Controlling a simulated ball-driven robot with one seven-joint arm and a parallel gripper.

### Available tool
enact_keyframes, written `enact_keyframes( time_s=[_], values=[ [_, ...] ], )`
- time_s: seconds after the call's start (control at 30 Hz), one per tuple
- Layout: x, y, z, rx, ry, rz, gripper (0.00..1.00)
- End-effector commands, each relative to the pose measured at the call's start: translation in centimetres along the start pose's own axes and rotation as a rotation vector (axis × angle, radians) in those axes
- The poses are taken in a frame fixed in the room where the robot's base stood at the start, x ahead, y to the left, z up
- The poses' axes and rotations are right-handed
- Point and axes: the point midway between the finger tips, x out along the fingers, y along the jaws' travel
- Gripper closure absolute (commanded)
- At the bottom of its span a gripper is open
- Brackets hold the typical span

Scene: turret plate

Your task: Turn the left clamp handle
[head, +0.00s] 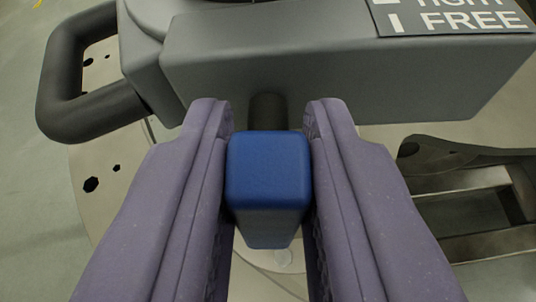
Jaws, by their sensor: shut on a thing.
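My gripper (268,130) has two purple fingers that come up from the bottom of the head view. It is shut on a blue block-shaped clamp handle (268,170) in the middle. The handle sits between the fingertips, with a finger against each side. A short dark shaft (267,110) joins the handle to a large grey housing (330,60) behind it. The handle's lower end hangs over a pale plate, and its sides are hidden by the fingers.
A thick black loop handle (55,85) sticks out at the left of the housing. A label (455,18) reading "FREE" is at the top right. A pale round plate (90,160) with dark holes lies below. A dark metal bracket (460,160) is at the right.

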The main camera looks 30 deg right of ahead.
Motion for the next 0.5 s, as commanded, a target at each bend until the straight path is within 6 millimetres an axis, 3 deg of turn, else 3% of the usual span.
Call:
enact_keyframes(
  time_s=[0.5],
  values=[
    [0.47, 0.90, 0.99, 0.417, 0.006, -0.174, 1.00]
  ],
)
